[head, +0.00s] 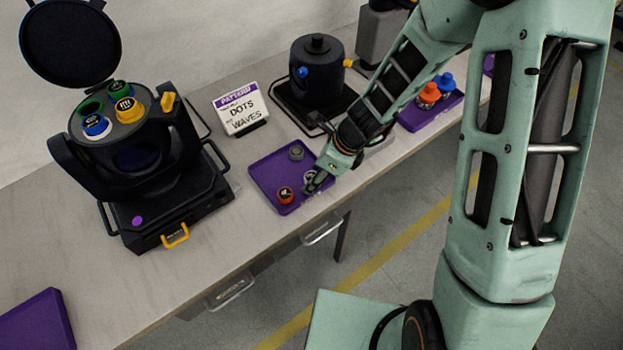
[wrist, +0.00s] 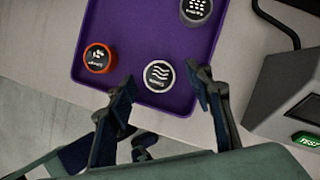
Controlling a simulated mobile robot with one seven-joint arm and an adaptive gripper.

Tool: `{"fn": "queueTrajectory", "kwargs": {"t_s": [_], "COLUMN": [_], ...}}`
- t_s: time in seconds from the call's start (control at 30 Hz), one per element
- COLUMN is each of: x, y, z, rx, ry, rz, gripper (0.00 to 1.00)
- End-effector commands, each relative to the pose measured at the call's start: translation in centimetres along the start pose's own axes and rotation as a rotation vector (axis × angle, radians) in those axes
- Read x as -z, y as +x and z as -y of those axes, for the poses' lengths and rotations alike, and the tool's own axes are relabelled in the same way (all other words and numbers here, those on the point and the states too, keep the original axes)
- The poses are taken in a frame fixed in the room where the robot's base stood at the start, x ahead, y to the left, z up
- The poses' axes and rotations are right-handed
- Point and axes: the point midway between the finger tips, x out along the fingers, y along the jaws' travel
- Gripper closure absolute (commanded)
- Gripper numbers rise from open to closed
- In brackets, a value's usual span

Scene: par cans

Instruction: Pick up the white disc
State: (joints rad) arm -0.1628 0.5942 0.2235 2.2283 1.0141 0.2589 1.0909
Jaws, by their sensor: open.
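The white disc (wrist: 159,76) has a white rim and a dark face with white wavy lines. It lies on the purple tray (wrist: 142,30) near the tray's front edge. In the head view the disc (head: 309,176) is partly hidden by my gripper (head: 317,183). In the wrist view my gripper (wrist: 168,104) is open, with one finger on each side of the disc's position and nothing held. Whether the fingertips are level with the disc or above it, I cannot tell.
A red-orange disc (wrist: 99,58) and a grey disc (wrist: 195,8) share the tray. A grey box with a green TEST label (wrist: 306,138) stands to the right. A black lamp (head: 130,160) with several coloured discs and a DOTS/WAVES sign (head: 241,110) stand left of my gripper.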

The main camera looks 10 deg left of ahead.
Motion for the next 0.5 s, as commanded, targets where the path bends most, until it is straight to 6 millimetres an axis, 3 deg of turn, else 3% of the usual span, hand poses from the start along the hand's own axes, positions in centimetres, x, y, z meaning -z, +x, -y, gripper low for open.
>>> {"fn": "queueTrajectory", "kwargs": {"t_s": [0.2, 0.5], "x": [-0.02, -0.02], "y": [-0.03, -0.05], "z": [0.04, 0.03], "rx": [0.001, 0.001], "ry": [0.000, 0.000], "rz": [0.000, 0.000], "gripper": [0.55, 0.88]}}
